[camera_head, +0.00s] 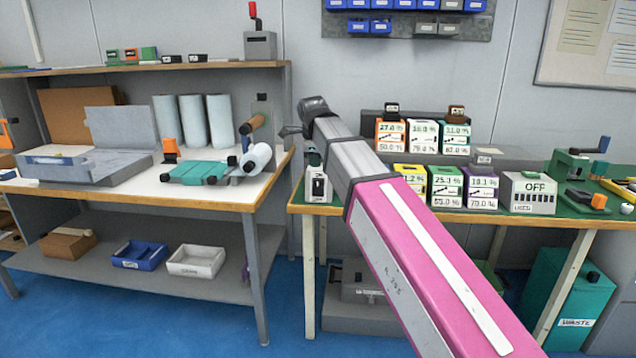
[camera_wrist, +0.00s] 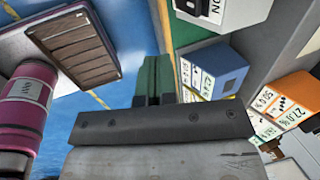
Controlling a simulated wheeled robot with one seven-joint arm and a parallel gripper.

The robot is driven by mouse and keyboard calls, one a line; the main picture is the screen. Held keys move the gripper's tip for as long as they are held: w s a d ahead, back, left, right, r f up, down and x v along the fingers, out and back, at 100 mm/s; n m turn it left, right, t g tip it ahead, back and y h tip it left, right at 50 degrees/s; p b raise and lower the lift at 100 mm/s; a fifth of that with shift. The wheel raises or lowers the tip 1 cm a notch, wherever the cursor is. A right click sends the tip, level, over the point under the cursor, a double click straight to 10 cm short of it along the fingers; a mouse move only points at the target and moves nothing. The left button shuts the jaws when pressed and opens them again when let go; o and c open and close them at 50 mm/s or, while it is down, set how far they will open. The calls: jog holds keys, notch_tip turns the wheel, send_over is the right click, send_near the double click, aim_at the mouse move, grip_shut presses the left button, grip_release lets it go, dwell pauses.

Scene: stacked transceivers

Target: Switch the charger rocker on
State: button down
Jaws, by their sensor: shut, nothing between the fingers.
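A small white box with a dark switch-like part (camera_head: 318,186) stands at the bench's left end. I cannot tell for sure which carries the charger rocker. In the wrist view a white box with a dark slot and lettering (camera_wrist: 215,10) is cut off at the top. My gripper (camera_wrist: 154,75) is shut and empty, fingers together, apart from that box. In the head view my arm hides part of the bench, and the fingers are not clear.
Labelled transceivers stand stacked mid-bench, including an orange one (camera_head: 390,136) and a purple one (camera_head: 481,187). A green device (camera_head: 570,165) is at the right. The left table (camera_head: 110,190) holds rolls and an open case. Blue floor shows between the two tables.

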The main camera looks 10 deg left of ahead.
aim_at(318, 185)
jog(key=x, duration=0.3)
jog(key=w+x, duration=0.1)
jog(key=x, duration=0.3)
jog(key=w+x, duration=0.1)
jog(key=x, duration=0.3)
jog(key=shift+w+r, duration=0.25)
jog(key=shift+w, duration=0.05)
jog(key=shift+w+f, duration=0.15)
jog(key=shift+w, duration=0.45)
jog(key=shift+w+a+g, duration=0.1)
jog(key=shift+w+g, duration=0.3)
jog(key=shift+w, duration=0.2)
jog(key=shift+s, duration=0.2)
jog(key=shift+r, duration=0.2)
